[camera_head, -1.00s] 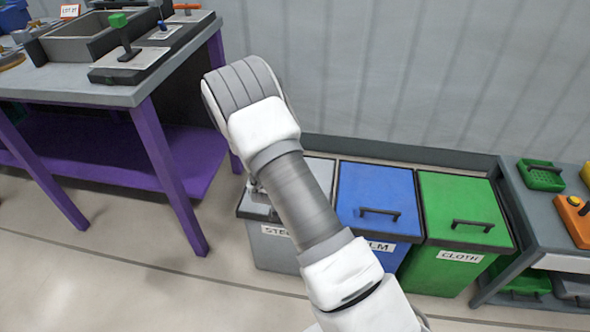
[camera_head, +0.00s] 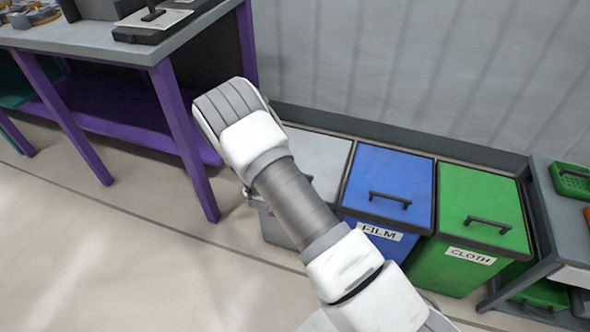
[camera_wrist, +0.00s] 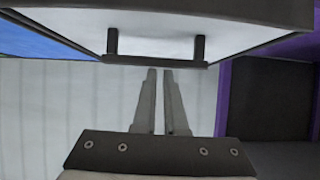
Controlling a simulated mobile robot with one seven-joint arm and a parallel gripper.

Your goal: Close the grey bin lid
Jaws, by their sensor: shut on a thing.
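The grey bin lid (camera_head: 325,155) is at the left end of a row of bins in the head view, partly hidden behind my arm. It looks about level with the lids beside it, but I cannot tell whether it is fully down. In the wrist view the pale lid (camera_wrist: 155,42) fills the top, with a dark handle (camera_wrist: 113,62) on two posts. My gripper (camera_wrist: 160,72) is shut on the handle bar, near its middle. In the head view my arm hides most of the handle and the grey bin's label.
A blue bin (camera_head: 390,185) marked FILM and a green bin (camera_head: 480,210) marked CLOTH stand to the right, lids down. A purple-legged workbench (camera_head: 190,150) stands to the left. A wall (camera_head: 400,70) is behind. A grey cart (camera_head: 560,215) stands at far right. Open floor lies in front.

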